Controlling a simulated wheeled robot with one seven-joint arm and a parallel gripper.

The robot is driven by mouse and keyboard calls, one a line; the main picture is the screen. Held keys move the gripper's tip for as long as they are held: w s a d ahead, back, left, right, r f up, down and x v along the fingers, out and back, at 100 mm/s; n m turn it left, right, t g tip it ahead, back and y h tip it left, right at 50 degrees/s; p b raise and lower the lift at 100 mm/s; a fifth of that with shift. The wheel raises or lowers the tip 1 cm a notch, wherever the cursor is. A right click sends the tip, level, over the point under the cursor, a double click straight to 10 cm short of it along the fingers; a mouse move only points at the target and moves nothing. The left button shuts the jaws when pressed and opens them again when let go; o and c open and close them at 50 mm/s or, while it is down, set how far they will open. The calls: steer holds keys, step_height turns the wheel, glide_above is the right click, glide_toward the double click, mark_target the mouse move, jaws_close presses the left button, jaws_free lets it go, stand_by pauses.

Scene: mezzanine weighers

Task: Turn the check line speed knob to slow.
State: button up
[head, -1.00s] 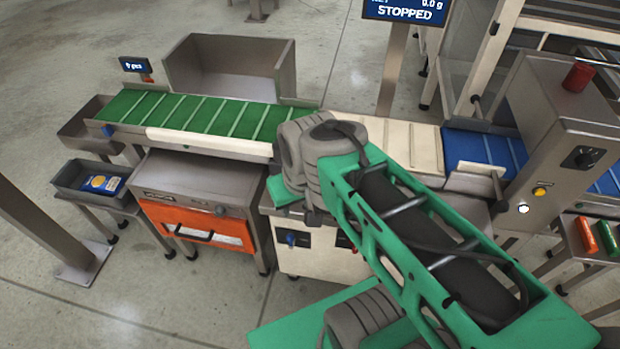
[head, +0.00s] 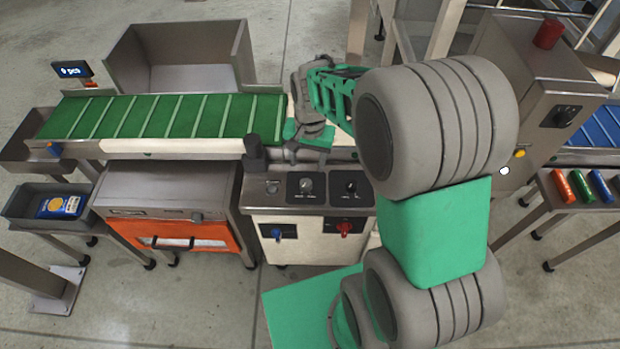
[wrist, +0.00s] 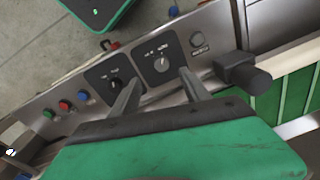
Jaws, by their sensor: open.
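A control panel (head: 330,205) stands below the conveyor, with two black dial plates on its top. The left plate carries a light grey knob (head: 306,186), which also shows in the wrist view (wrist: 161,63). The right plate carries a dark knob (head: 350,188), seen in the wrist view (wrist: 115,84) as well. The plate lettering is too small to read, so I cannot tell which is the check line speed knob. My gripper (head: 308,157) is open and empty above the panel's back edge. In the wrist view its fingers (wrist: 157,92) point toward the two plates, apart from both knobs.
A black post (head: 254,152) rises at the panel's left, close to my gripper in the wrist view (wrist: 245,73). A green belt (head: 165,117) runs behind. Red, blue and green buttons (wrist: 64,105) line the panel. Another black dial (head: 562,116) is on the right cabinet.

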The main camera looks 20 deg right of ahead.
steer(key=m, duration=0.1)
glide_above(306, 182)
steer(key=shift+g, duration=0.3)
steer(key=f, duration=0.4)
steer(key=shift+s+d+f, duration=0.15)
steer(key=shift+s, duration=0.05)
step_height(306, 182, down, 7)
steer(key=shift+w+f, duration=0.1)
steer(key=shift+f, duration=0.05)
steer(key=shift+c, duration=0.2)
jaws_close()
